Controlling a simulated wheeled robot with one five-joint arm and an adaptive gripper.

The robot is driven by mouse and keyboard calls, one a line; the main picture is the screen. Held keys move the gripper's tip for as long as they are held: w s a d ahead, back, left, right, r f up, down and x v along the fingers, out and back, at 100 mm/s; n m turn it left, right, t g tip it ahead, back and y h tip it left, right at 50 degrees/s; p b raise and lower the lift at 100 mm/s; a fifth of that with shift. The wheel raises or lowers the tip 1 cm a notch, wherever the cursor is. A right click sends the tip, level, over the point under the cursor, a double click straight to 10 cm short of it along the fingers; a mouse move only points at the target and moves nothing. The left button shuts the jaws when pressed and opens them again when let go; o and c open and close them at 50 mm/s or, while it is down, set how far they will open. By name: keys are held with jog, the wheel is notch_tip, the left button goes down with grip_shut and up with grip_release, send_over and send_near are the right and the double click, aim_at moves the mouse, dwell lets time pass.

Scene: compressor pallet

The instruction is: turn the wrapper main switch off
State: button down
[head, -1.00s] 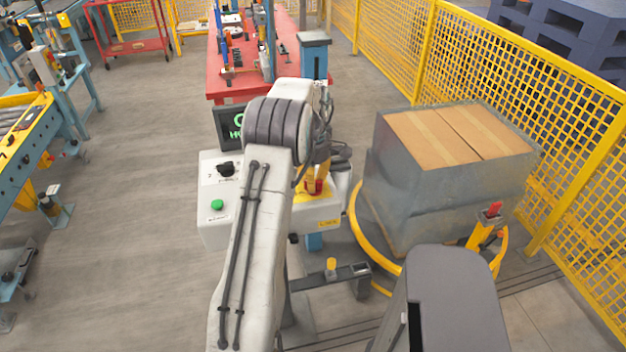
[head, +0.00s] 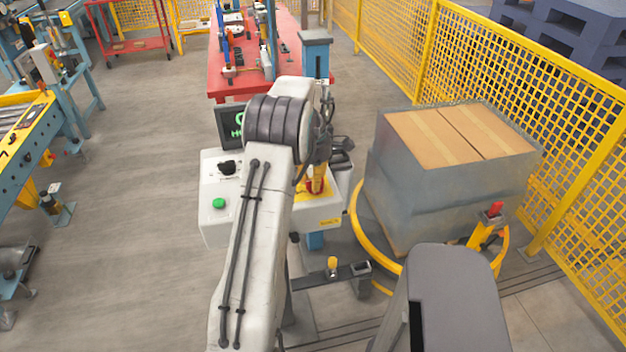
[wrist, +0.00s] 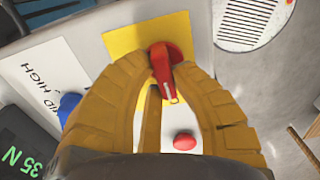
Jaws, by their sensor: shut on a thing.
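The main switch has a red handle (wrist: 163,62) on a yellow plate (wrist: 122,40), seen at the top middle of the wrist view. My gripper (wrist: 166,82) has its yellow fingers shut on this handle, one finger on each side. The handle's lower end shows between the fingertips, pointing down and slightly right. In the head view the red handle (head: 311,187) and yellow plate (head: 327,196) show on the right part of the white control box (head: 212,232), partly hidden by my arm. My gripper (head: 319,184) is over them there.
A red round button (wrist: 184,142) and a blue knob (wrist: 68,104) sit near the fingers. The box also bears a black knob (head: 228,167) and a green button (head: 218,203). A wrapped pallet load (head: 410,195) stands close right, before a yellow fence (head: 480,60).

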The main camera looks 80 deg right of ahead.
jog(key=shift+f, duration=0.1)
jog(key=c, duration=1)
grip_release()
jog(key=shift+c, duration=0.2)
notch_tip(320, 180, up, 12)
dwell(0.4)
